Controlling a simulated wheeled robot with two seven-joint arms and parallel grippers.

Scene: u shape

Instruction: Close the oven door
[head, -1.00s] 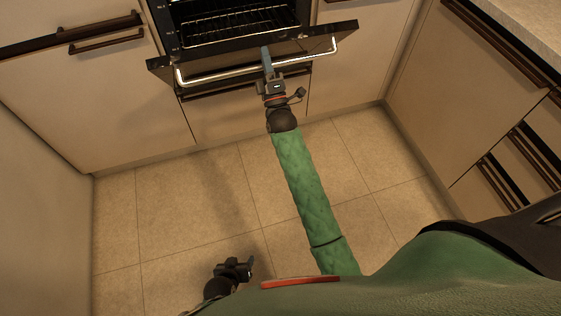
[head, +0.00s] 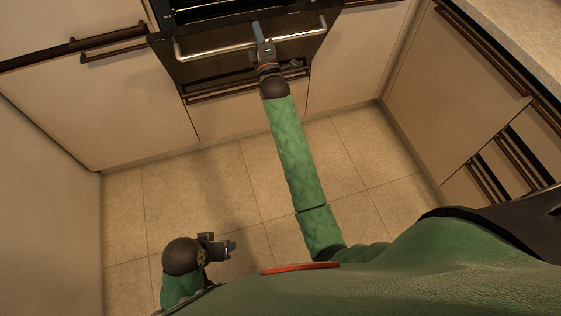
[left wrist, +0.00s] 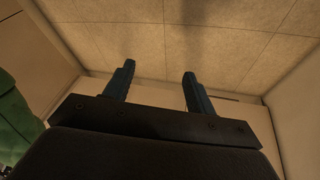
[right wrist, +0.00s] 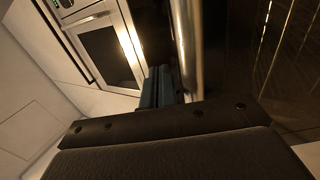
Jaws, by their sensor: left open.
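The oven door (head: 200,70) is at the top of the head view, hinged low and partly open, tilted well up. Its silver bar handle (head: 205,50) runs across the door's upper edge; the handle also shows close up in the right wrist view (right wrist: 188,45). My right gripper (head: 257,30) is at the middle of the handle, its fingertips reaching past the bar at the door's top edge. In the right wrist view its fingers (right wrist: 162,88) are together, beside the bar rather than around it. My left gripper (head: 231,246) is low over the floor, open and empty in the left wrist view (left wrist: 158,85).
The dark oven cavity (head: 215,12) shows behind the door. Beige cabinets with dark handles (head: 112,42) flank it. Drawers (head: 490,180) and a countertop (head: 510,35) stand at right. The tiled floor (head: 200,180) is clear.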

